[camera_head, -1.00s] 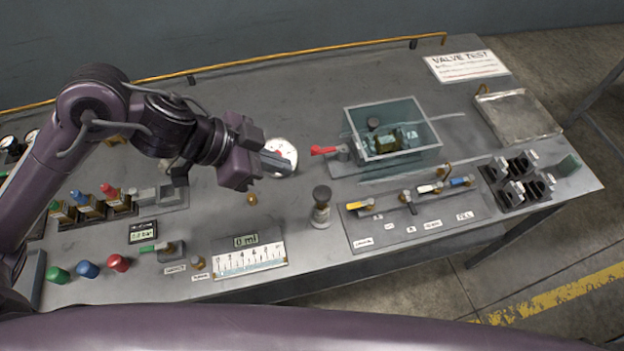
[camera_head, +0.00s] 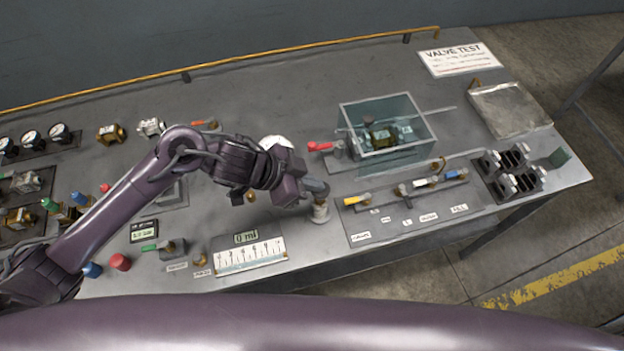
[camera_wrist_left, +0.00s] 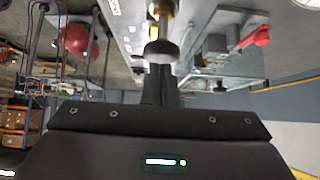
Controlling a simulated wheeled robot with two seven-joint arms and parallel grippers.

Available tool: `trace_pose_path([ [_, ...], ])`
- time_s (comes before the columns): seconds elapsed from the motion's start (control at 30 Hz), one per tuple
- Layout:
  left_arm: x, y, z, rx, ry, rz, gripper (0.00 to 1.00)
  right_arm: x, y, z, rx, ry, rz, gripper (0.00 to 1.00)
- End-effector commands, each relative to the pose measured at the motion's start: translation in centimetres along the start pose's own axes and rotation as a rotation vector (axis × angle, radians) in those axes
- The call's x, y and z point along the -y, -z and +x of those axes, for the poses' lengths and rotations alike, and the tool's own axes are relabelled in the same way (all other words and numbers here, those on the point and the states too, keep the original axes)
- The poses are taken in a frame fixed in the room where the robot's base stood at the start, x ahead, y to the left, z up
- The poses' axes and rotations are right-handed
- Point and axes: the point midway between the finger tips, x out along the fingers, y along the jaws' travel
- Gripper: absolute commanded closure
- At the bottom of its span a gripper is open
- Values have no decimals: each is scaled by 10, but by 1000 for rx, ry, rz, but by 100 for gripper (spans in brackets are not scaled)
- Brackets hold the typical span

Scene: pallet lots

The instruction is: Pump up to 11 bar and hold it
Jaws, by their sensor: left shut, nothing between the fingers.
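The hand pump (camera_head: 320,212) is a pale upright cylinder near the front edge of the bench. Its dark round knob is largely hidden behind my left gripper in the head view. My left gripper (camera_head: 317,188) is shut and empty, its fingertips right at the knob. In the left wrist view the dark knob (camera_wrist_left: 161,50) sits at the tips of the shut fingers (camera_wrist_left: 160,82); I cannot tell whether they touch. The round white gauge (camera_head: 275,142) is mostly hidden by my left arm. A small digital display (camera_head: 144,231) stands at the left, its digits too small to read surely. My right gripper is not in view.
A clear tank (camera_head: 420,128) holding a brass valve stands right of the pump, with a red-handled valve (camera_head: 320,146) beside it. A panel of coloured levers (camera_head: 430,220) lies right of the pump. A ruled scale (camera_head: 250,255) lies to its left.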

Motion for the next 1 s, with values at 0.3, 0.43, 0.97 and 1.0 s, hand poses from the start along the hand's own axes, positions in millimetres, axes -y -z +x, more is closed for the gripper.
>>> trace_pose_path([
  [0.3,0,-1,1,-1,-1,1,100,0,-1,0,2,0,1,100],
  [0.43,-1,-6,6,0,-2,-1,100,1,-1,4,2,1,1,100],
  [0.97,-2,-30,28,7,-5,-1,100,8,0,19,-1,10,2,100],
  [1.0,-2,-30,28,8,-5,-1,100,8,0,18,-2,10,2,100],
])
